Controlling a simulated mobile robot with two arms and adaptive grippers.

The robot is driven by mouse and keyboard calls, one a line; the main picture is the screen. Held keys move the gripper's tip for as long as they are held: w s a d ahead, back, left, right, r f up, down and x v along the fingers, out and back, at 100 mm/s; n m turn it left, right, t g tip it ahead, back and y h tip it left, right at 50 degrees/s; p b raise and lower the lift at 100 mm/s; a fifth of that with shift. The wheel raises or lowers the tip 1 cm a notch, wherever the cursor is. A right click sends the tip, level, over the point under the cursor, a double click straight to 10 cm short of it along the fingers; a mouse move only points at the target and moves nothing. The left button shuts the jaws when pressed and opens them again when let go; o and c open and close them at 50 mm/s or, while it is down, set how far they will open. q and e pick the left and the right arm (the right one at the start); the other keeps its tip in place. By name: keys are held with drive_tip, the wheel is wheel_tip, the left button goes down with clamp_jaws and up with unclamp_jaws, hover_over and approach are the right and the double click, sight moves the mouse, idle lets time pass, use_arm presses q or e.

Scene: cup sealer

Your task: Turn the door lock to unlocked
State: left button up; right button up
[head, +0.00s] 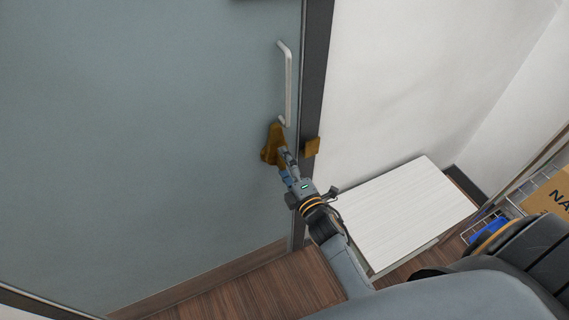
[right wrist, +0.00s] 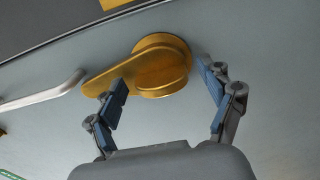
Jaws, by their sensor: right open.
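The door lock (head: 272,147) is a brass-coloured piece on the grey-blue door (head: 140,140), below the handle. In the right wrist view the lock (right wrist: 163,63) shows a round knob with a long lever pointing to the left of the picture. My right gripper (head: 284,160) is at the lock in the head view. In the right wrist view its blue-padded fingers (right wrist: 163,82) are spread apart, one overlapping the lever and one right of the knob. Whether either finger touches the lock I cannot tell. My left gripper is not in view.
A metal bar handle (head: 288,85) is on the door above the lock; it also shows in the right wrist view (right wrist: 45,94). A brass plate (head: 312,147) sits on the dark door frame (head: 313,70). A white-topped table (head: 405,210) stands right of the door, with a wire basket and cardboard box (head: 550,195) beyond.

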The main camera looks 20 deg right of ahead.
drive_tip(key=shift+s, duration=0.1)
drive_tip(key=s, duration=1.1)
drive_tip(key=shift+s+d, duration=0.2)
drive_tip(key=shift+s, duration=0.2)
drive_tip(key=s+a+f+m+g, duration=0.1)
drive_tip(key=s+f+m+g, duration=0.25)
drive_tip(key=f, duration=0.75)
drive_tip(key=s+a+f+m+g, duration=0.1)
drive_tip(key=s+f+m+g, duration=0.3)
drive_tip(key=f, duration=0.6)
drive_tip(key=s+a+f+m+g, duration=0.15)
drive_tip(key=s+f, duration=0.35)
drive_tip(key=f, duration=0.6)
drive_tip(key=s+d+f+m+g, duration=0.2)
drive_tip(key=s+f, duration=0.4)
drive_tip(key=s, duration=0.5)
drive_tip(key=s+d+f+m+g, duration=0.2)
drive_tip(key=s+f+m+g, duration=0.3)
drive_tip(key=s, duration=0.5)
drive_tip(key=shift+s+f+g+h, duration=0.3)
drive_tip(key=shift+s+f+g, duration=0.05)
drive_tip(key=shift+f+g, duration=0.2)
